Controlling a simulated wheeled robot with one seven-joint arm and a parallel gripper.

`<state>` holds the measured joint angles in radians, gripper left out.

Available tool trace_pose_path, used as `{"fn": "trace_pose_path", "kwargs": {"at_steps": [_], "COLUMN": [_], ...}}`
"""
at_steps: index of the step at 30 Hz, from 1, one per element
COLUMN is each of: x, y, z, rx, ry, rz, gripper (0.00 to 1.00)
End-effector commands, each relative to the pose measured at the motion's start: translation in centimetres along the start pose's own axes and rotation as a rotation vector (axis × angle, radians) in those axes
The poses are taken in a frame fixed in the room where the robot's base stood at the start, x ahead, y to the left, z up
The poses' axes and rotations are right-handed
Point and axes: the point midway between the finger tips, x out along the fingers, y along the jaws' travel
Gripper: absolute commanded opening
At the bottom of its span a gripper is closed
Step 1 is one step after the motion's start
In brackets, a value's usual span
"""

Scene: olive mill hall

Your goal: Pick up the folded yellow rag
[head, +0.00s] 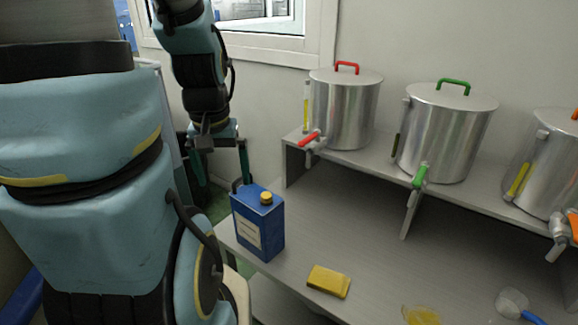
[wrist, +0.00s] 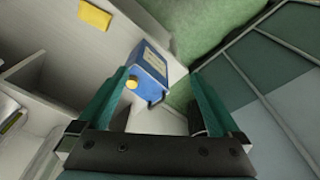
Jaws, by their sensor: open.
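The folded yellow rag (head: 328,281) lies flat on the grey bench near its front edge, to the right of the blue can. It also shows at the upper left of the wrist view (wrist: 95,14). My gripper (head: 221,168) is open and empty in the head view, above and behind the blue can and well apart from the rag. In the wrist view its two green fingers (wrist: 160,95) stand spread, with the can beyond them.
A blue can (head: 258,222) with a yellow cap stands upright at the bench's left end. Steel tanks with red (head: 345,110) and green (head: 446,130) handles stand on a raised shelf behind. A yellow item (head: 421,315) and a blue-handled scoop (head: 514,304) lie to the right.

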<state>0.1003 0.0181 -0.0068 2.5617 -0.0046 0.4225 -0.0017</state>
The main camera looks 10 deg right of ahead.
Motion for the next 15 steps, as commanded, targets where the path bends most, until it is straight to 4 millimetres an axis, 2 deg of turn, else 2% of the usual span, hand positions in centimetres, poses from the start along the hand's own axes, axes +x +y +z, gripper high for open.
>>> {"fn": "trace_pose_path", "kwargs": {"at_steps": [5, 8, 11, 15], "x": [0.9, 3.3, 7.2, 13.7], "y": [0.5, 2.0, 4.8, 10.5], "z": [-0.2, -0.7, -1.5, -2.0], "rx": [0.053, 0.219, 0.505, 0.983], "ry": [-0.012, -0.045, -0.093, -0.155], "rz": [-0.006, -0.023, -0.043, -0.054], "gripper": [1.0, 1.0, 1.0, 1.0]}}
